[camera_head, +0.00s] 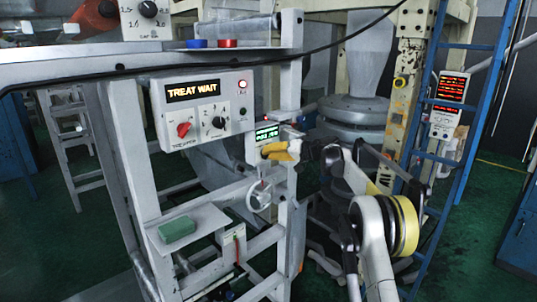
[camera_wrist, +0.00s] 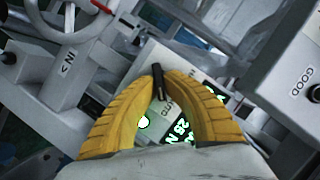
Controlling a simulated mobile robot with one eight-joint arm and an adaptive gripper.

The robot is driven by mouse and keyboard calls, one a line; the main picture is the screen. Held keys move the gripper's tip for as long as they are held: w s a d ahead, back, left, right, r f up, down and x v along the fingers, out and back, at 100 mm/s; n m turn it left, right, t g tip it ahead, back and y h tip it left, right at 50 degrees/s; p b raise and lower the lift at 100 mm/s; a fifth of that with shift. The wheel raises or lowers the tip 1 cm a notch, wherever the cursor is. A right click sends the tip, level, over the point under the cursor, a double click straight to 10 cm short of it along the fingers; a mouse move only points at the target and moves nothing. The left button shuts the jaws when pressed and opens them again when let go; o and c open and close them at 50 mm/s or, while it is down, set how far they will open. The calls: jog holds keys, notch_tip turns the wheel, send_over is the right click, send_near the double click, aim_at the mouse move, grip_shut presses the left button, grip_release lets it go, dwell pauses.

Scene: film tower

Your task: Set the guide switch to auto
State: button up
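The guide box with a green display (camera_head: 266,132) is on the grey frame's upright. In the wrist view its green-lit readout (camera_wrist: 182,130) shows partly behind my fingers. My gripper (camera_head: 266,151) is at the lower part of this box. In the wrist view the yellow fingers of my gripper (camera_wrist: 161,78) close in on both sides of a small black switch lever (camera_wrist: 157,92), and they appear to touch it. Lettering beside the lever is partly hidden and looks like "AUTO". The exact position of the lever is hard to tell.
A "TREAT WAIT" panel (camera_head: 193,91) with red and black knobs is to the left. A handwheel (camera_head: 259,196) is just below my gripper. A green block (camera_head: 177,229) lies on a shelf. A blue ladder (camera_head: 445,120) stands to the right.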

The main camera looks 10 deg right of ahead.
jog(key=o, duration=0.4)
jog(key=shift+a, duration=0.15)
jog(key=v, duration=1.2)
